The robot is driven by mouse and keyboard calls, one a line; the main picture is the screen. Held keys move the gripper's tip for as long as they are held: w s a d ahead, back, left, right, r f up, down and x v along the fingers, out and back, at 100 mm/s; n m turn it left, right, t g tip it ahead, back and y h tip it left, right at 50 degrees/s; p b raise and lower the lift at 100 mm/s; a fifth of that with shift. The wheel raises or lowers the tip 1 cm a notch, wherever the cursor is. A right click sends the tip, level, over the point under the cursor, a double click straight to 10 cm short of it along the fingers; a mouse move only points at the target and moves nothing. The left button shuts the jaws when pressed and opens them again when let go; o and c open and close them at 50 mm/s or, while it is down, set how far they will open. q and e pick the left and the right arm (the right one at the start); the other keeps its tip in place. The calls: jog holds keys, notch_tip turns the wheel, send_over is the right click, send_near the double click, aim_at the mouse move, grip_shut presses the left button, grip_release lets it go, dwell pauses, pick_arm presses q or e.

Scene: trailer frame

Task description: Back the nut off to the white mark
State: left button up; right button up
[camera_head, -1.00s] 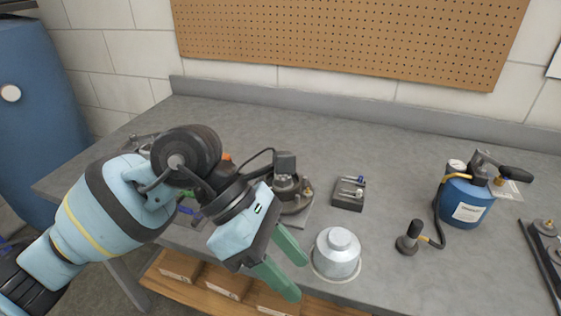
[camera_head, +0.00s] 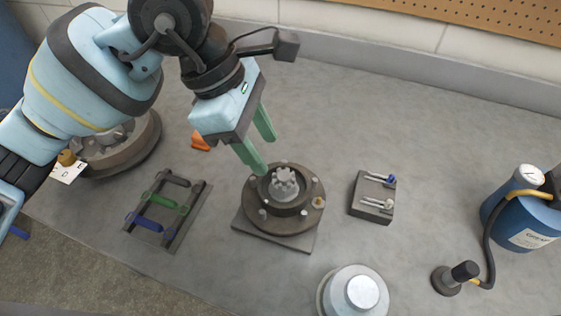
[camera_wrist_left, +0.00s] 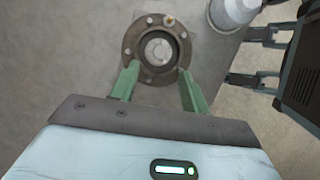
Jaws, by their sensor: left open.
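The castellated grey nut (camera_head: 285,182) sits in the middle of a dark round hub flange (camera_head: 255,217) with studs, on a square plate on the bench. In the left wrist view the hub (camera_wrist_left: 131,47) lies just beyond the fingertips, and its pale centre (camera_wrist_left: 158,49) shows between them. My left gripper (camera_head: 263,153) is open and empty. Its green fingers (camera_wrist_left: 160,72) are apart, above and just behind the hub in the head view, not around the nut. I cannot make out a white mark.
A silver cap (camera_head: 362,292) stands front right of the hub. A small block with pins (camera_head: 371,198) lies right. A rack with coloured bars (camera_head: 167,212) and a round drum (camera_head: 145,155) lie left. A blue canister (camera_head: 520,225) with a hose stands far right. The back is clear.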

aim_at(280, 175)
pick_arm(q)
jog(key=shift+x, duration=3.85)
pick_arm(e)
jog(key=shift+w+r, duration=0.1)
jog(key=shift+w, duration=0.15)
pick_arm(q)
jog(key=c, duration=0.7)
jog(key=n+t, duration=0.1)
jog(key=n, duration=0.2)
jog(key=shift+p, duration=0.4)
jog(key=shift+n+t, duration=0.4)
jog(key=shift+n, duration=0.3)
pick_arm(e)
jog(key=shift+r, duration=0.45)
jog(key=shift+s, duration=0.1)
pick_arm(q)
jog(key=o, duration=0.7)
